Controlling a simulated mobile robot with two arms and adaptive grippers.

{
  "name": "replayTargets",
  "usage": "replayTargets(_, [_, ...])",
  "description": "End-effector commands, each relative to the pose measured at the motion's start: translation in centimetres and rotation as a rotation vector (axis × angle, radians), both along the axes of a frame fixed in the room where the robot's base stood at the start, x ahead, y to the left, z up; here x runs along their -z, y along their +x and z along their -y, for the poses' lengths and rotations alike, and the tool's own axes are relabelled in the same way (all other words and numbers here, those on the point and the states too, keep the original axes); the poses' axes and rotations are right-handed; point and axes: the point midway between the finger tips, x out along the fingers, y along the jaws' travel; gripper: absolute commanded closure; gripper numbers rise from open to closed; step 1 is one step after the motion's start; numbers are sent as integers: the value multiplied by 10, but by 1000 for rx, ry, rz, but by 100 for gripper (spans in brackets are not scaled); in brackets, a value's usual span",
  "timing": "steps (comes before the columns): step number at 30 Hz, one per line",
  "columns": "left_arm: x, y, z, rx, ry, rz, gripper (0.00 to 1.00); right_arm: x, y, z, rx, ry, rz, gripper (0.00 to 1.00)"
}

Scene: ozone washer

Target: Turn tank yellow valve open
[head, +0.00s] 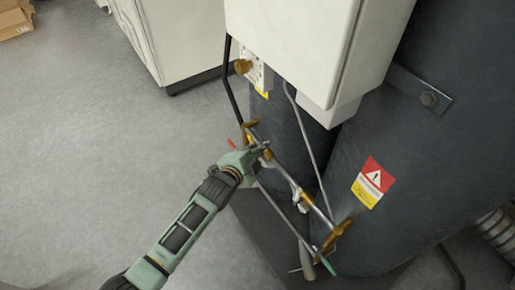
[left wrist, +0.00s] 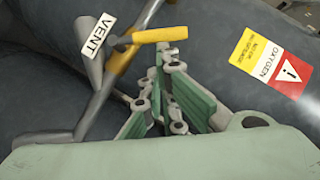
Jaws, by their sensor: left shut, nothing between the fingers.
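A yellow valve handle (left wrist: 160,35) shows in the left wrist view, on a pipe with a yellow fitting and a VENT label. In the head view, a yellow valve (head: 338,238) is at the lower right end of the pipework, near the tank's base; it appears to be the same one. Another yellow part (head: 250,127) is at the pipework's upper end. My left gripper (head: 260,150) is shut and empty in front of the upper pipework. In the left wrist view its fingertips (left wrist: 160,62) appear just below the handle; contact is unclear. My right gripper is not seen.
The dark tank (head: 430,170) with a red and yellow warning label (head: 373,183) stands at right. A white box (head: 300,40) hangs above the pipework. A white cabinet (head: 180,40) stands behind. Open grey floor (head: 80,150) lies at left.

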Motion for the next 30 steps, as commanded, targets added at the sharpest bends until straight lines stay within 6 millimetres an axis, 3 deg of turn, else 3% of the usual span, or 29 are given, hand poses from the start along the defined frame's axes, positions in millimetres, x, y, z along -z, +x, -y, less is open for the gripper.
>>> replayTargets(30, [-3,5,-3,0,-63,-97,100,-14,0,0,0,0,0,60])
